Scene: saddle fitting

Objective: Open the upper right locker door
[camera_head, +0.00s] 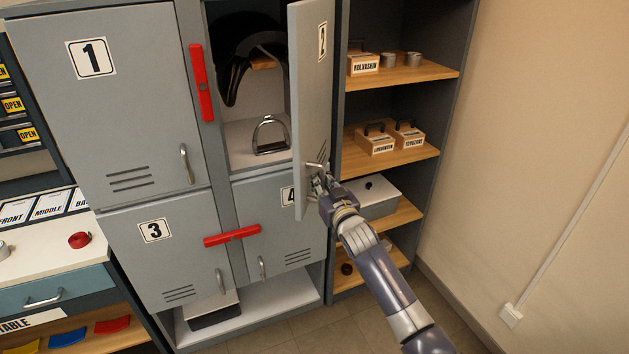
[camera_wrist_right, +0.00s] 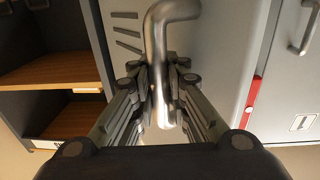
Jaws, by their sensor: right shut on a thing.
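The upper right locker door (camera_head: 310,90), grey and numbered 2, stands swung open toward me in the head view. Behind it the open compartment shows a dark saddle (camera_head: 238,50) and a metal stirrup (camera_head: 270,136). My right gripper (camera_head: 318,178) is at the lower part of this door. In the right wrist view, my right gripper (camera_wrist_right: 162,100) is shut on the door's curved metal handle (camera_wrist_right: 158,50), with a finger on each side. My left gripper is in neither view.
Locker doors 1 (camera_head: 112,110), 3 (camera_head: 165,255) and 4 (camera_head: 285,235) are closed. Red bars (camera_head: 201,82) sit on the locker front. Wooden shelves (camera_head: 420,72) with boxes stand right of the open door. A work table (camera_head: 50,255) is at the left.

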